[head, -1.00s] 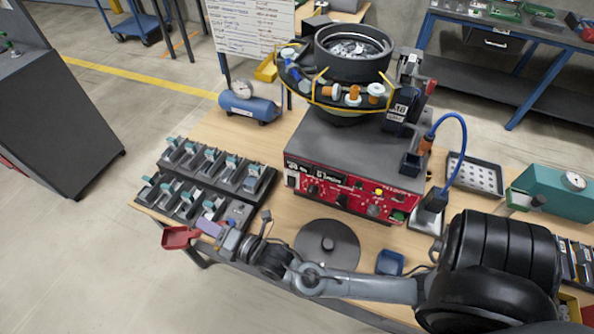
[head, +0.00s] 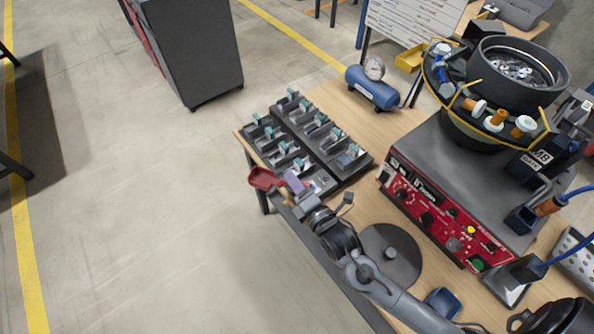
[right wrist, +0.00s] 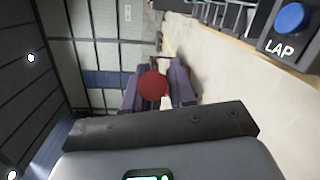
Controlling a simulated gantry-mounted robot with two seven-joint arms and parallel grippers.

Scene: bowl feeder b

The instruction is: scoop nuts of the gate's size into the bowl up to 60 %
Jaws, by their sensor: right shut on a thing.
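A red scoop (head: 264,178) sits beyond the table's front-left edge, beside the parts bins (head: 335,185). My right gripper (head: 291,186), with purple fingers, is shut on its handle. In the right wrist view the red scoop (right wrist: 152,86) shows between the purple fingers (right wrist: 158,92); its inside cannot be seen there. The black feeder bowl (head: 484,75) stands on the grey feeder with metal parts inside. A black gate block (head: 541,160) on its right side carries a white label that seems to read M8.
The bins stand in two rows with teal tabs. A blue air tank (head: 372,88) stands behind the bins.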

